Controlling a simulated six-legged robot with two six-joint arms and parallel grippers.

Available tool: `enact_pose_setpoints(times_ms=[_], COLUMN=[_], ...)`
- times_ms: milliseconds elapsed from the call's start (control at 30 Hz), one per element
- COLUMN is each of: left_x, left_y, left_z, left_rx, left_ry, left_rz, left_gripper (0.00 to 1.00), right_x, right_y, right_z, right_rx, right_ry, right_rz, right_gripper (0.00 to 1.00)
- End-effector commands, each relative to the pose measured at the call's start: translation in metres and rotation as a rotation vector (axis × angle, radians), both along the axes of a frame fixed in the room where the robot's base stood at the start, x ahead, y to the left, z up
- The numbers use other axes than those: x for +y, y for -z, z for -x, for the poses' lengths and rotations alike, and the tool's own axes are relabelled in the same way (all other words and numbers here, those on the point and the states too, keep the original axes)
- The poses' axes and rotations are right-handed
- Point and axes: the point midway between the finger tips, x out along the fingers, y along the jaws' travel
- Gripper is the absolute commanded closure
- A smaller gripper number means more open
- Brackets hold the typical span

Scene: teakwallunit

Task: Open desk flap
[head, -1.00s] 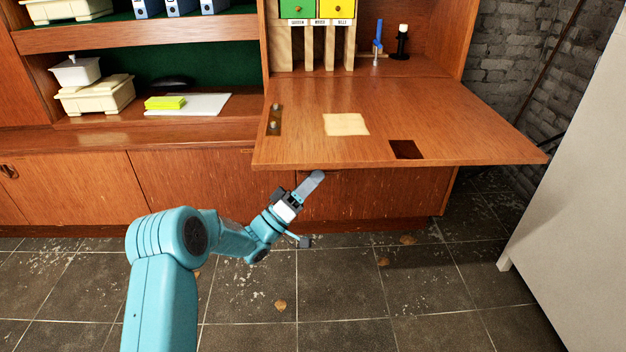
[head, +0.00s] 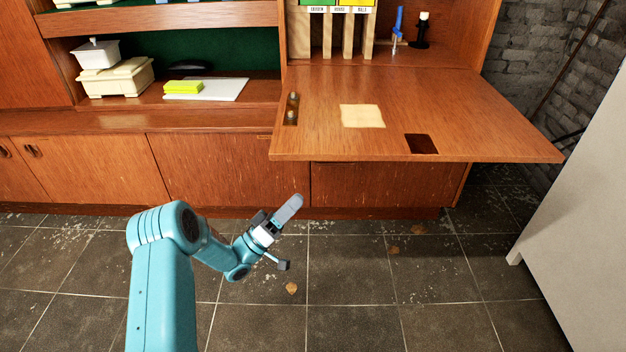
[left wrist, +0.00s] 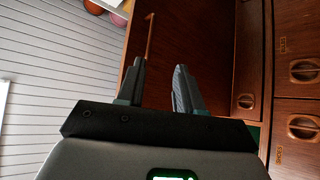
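The desk flap (head: 330,138) is folded down and lies level, sticking out from the teak wall unit in the head view. A pale square sheet, a dark square patch and a dark metal fitting show on its top. My left gripper (head: 291,206) is below and in front of the flap's front edge, apart from it. In the left wrist view my left gripper (left wrist: 160,85) has its two fingers apart with nothing held between them. The flap's wood (left wrist: 150,55) appears behind the fingers there. My right gripper is in neither view.
Lower cupboard doors (head: 215,170) stand behind my left arm. A white panel (head: 580,190) stands at the right. The tiled floor (head: 360,290) is open in front, with a few small leaves. Boxes, sorting slots and a candle holder (head: 421,32) stand in the unit.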

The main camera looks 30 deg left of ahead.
Motion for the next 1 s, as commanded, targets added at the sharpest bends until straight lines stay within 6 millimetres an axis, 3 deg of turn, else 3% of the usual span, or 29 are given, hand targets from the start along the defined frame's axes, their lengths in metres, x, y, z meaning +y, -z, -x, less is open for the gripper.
enact_pose_setpoints(times_ms=[100, 300, 867, 1000], left_x=[0.01, 0.018, 0.018, 0.003], left_y=[0.012, 0.025, 0.026, 0.02], left_z=[0.017, 0.032, 0.033, 0.026], left_rx=[0.001, -0.002, -0.004, -0.018], left_ry=[-0.002, 0.0, 0.002, 0.035], left_rz=[0.002, 0.0, -0.001, -0.003], left_gripper=[0.64, 0.64, 0.64, 0.64], right_x=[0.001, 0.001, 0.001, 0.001], right_y=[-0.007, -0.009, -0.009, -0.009], right_z=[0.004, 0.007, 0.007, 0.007], right_rx=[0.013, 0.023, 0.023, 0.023], right_ry=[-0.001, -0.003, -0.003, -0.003], right_rz=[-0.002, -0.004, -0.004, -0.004], right_gripper=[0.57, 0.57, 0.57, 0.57])
